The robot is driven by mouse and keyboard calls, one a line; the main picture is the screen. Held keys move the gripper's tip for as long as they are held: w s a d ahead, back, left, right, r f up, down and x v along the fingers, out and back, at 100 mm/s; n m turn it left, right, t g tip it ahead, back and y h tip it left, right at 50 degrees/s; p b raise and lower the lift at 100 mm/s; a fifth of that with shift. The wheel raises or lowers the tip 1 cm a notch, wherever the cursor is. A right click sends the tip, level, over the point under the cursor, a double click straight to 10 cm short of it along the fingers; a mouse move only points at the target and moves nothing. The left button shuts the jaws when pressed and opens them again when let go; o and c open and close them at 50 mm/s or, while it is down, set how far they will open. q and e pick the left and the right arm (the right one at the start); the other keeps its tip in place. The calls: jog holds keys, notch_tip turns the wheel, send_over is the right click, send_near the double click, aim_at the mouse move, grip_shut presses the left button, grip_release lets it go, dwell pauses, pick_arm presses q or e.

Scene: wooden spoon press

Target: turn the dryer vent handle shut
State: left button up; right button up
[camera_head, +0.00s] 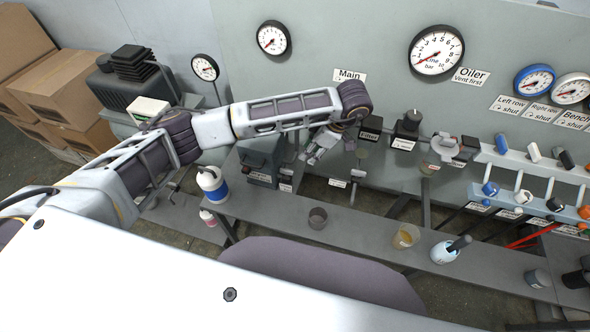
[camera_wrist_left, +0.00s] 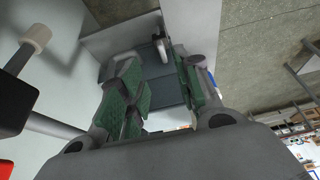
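A dark grey box (camera_head: 262,158) that I take to be the dryer stands on the bench, left of the filter, with small labels on its front. Its vent handle cannot be made out for certain in the head view. My left gripper (camera_head: 312,155) is just right of this box, fingers pointing down and left. In the left wrist view the gripper (camera_wrist_left: 158,82) is open, its green pads apart with nothing gripped. A grey-blue box face (camera_wrist_left: 160,88) shows beyond and between the fingers. A small pale lever-like part (camera_wrist_left: 160,46) near it may be the handle. My right gripper is out of view.
The filter (camera_head: 371,128) and a dark regulator knob (camera_head: 411,120) stand right of the gripper. Valve rows lie at right.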

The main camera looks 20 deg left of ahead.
aim_at(287, 172)
pick_arm(q)
jog(key=p+x, duration=0.2)
jog(key=x, duration=1.2)
jog(key=shift+d, duration=0.1)
jog(key=shift+c, duration=0.6)
grip_shut()
